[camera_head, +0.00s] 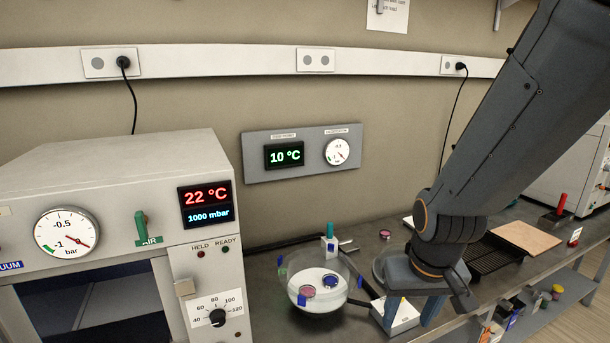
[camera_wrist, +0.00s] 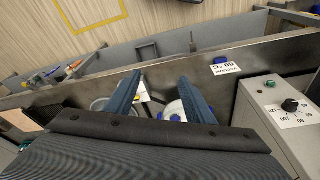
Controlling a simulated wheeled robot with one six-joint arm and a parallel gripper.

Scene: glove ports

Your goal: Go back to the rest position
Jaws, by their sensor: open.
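My gripper (camera_head: 411,308) is over the bench, to the right of a clear bowl (camera_head: 345,302). Its blue-grey fingers point down and stand apart, with nothing seen held between them. In the wrist view the two fingers of my gripper (camera_wrist: 160,80) are spread wide. Part of the bowl with a blue item shows beyond the right finger. My arm reaches down from the upper right in the head view. A white box (camera_head: 405,318) lies behind and between the fingers, partly hidden by them.
The bowl holds a pinkish disc (camera_head: 307,291) and a blue disc (camera_head: 330,281). A vacuum oven (camera_head: 110,180) stands at left. A small teal-topped bottle (camera_head: 330,242) stands behind the bowl. A black rack (camera_head: 492,257) and a tan board (camera_head: 526,238) lie to the right.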

